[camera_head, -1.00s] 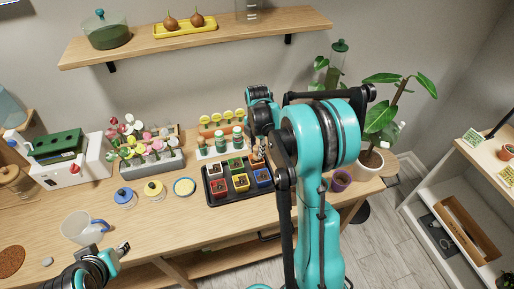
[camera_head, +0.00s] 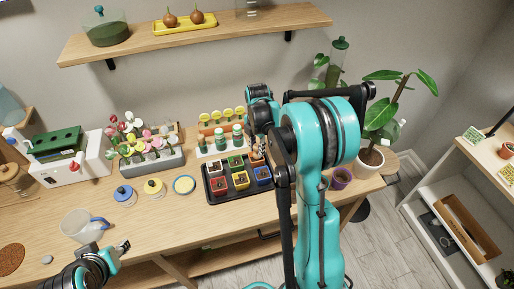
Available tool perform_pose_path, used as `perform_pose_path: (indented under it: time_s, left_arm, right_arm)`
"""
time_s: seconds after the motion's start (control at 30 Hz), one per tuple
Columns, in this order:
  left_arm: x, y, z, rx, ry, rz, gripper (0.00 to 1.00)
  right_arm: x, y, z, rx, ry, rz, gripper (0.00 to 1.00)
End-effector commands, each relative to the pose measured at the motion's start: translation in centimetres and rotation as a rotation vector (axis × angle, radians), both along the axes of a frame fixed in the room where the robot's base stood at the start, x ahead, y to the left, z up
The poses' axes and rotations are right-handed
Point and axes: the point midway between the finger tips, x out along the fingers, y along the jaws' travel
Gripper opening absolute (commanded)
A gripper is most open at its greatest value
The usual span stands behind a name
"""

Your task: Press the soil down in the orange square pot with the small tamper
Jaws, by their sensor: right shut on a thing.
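A black tray (camera_head: 210,197) on the table holds several small square pots in two rows. The front row has a red pot (camera_head: 220,187), a yellow pot (camera_head: 240,181) and a blue pot (camera_head: 263,176). The back row shows a white pot (camera_head: 216,168) and a green pot (camera_head: 236,162). The orange pot's place at the back right is mostly covered by my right gripper (camera_head: 257,150). That gripper is shut over the tray's back right; the tamper in it is largely hidden by my arm. My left gripper (camera_head: 107,249) is open and empty at the front left, near the jug.
A clear jug (camera_head: 77,225) stands at the table's left. Blue and yellow round-lidded items (camera_head: 153,189) stand in the middle. A rack of bottles (camera_head: 219,143) is close behind the tray. A purple pot (camera_head: 341,178) is right of my arm. The table front is clear.

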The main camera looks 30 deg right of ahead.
Motion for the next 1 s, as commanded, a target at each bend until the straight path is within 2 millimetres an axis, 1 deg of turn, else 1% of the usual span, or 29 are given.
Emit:
perform_pose_path:
  time_s: [0.67, 1.0]
  left_arm:
    - [0.00, 0.00, -0.69, 0.000, 0.000, 0.000, 0.40]
    - [0.00, 0.00, -0.67, 0.000, 0.000, 0.000, 0.40]
  right_arm:
    - [0.00, 0.00, -0.88, 0.000, 0.000, 0.000, 0.01]
    - [0.00, 0.00, -0.84, 0.000, 0.000, 0.000, 0.01]
